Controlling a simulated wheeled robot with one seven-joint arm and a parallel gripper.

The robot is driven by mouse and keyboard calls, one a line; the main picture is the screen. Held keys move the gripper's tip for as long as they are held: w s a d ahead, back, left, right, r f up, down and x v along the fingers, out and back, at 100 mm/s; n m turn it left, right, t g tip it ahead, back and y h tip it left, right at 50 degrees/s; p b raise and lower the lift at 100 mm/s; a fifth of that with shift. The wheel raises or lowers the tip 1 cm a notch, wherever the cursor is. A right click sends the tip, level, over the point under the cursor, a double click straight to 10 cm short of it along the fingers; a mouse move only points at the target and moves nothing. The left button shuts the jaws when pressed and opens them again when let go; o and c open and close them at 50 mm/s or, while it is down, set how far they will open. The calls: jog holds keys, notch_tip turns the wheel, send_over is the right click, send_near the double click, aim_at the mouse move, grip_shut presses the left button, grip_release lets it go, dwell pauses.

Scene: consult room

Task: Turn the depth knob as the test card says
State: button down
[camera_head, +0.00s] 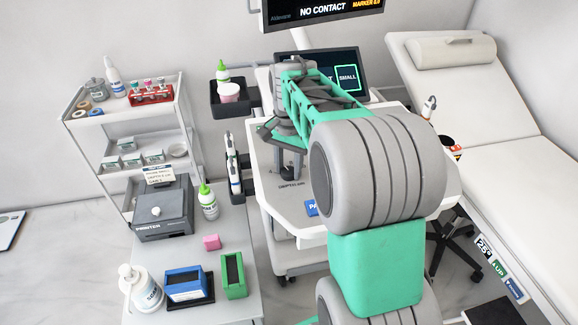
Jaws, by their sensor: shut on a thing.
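My gripper (286,150) points down at the console (266,190) and is shut on a dark knob (289,172), which I take for the depth knob. The fingers and my arm hide most of it, so its pointer and setting cannot be seen. Small lettering on the panel sits just below the knob and is too small to read surely. A small white card (160,176) with a dark header stands at the printer on the left; its lines are too small to read. It may be the test card.
The upper monitor (330,10) reads "NO CONTACT". The lower screen (348,79) shows a green-framed "SMALL". A cart with a printer (162,212), bottles and boxes stands left. Probes hang in a side holder (234,168). An exam couch (470,100) stands right.

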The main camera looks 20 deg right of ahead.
aim_at(289, 171)
jog(key=c, duration=0.9)
grip_release()
jog(key=shift+r, duration=0.1)
notch_tip(289, 171, up, 8)
jog(key=shift+f, duration=0.15)
